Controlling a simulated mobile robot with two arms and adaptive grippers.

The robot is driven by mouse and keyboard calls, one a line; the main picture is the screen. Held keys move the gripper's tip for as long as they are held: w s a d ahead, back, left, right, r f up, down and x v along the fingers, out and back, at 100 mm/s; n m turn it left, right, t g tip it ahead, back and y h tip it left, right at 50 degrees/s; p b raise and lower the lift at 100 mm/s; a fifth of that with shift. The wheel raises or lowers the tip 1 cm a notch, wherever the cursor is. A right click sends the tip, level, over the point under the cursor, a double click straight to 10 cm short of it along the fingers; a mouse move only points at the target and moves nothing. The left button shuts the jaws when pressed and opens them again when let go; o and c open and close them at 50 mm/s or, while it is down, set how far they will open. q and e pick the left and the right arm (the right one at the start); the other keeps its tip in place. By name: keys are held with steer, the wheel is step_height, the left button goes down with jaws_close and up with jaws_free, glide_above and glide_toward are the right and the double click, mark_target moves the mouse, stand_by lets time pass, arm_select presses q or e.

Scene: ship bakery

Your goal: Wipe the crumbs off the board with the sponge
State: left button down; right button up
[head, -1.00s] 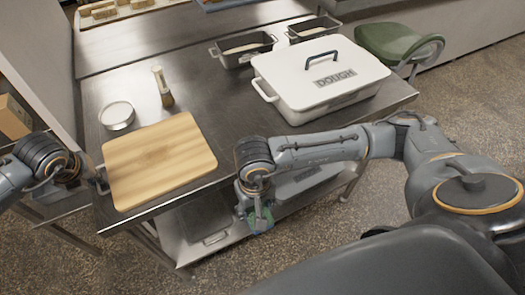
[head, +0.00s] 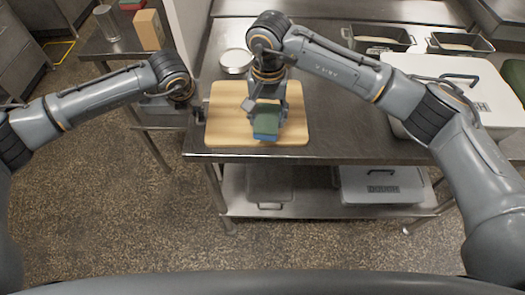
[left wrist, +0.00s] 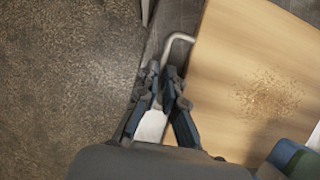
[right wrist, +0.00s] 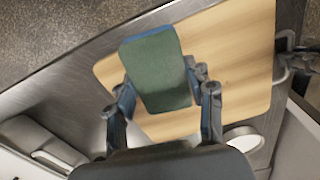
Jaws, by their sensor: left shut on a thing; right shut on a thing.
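The wooden board (head: 222,122) lies at the front left of the steel table. Brown crumbs (left wrist: 268,98) form a patch on it in the left wrist view; the head view does not show them clearly. My left gripper (head: 197,108) is shut on the metal handle (left wrist: 180,38) at the board's left edge. My right gripper (head: 267,106) is shut on the sponge (head: 266,127), green with blue, which also fills the middle of the right wrist view (right wrist: 157,72). The sponge is over the board; I cannot tell if it touches it.
A round dish (head: 236,61) stands behind the board. The white dough box (head: 400,70) is at the right, with dark loaf tins (head: 381,38) behind it. The table's front edge (head: 330,157) is close to the board. Bare steel lies right of the board.

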steer(key=w+d+r+n, duration=0.1)
steer(key=w+d+r, duration=0.25)
steer(key=w, duration=0.45)
steer(key=shift+n, duration=0.3)
steer(key=shift+w+f, duration=0.15)
steer(key=shift+f, duration=1.1)
steer(key=shift+w+f, duration=0.15)
steer(key=shift+f, duration=1.05)
steer(key=shift+f, duration=0.95)
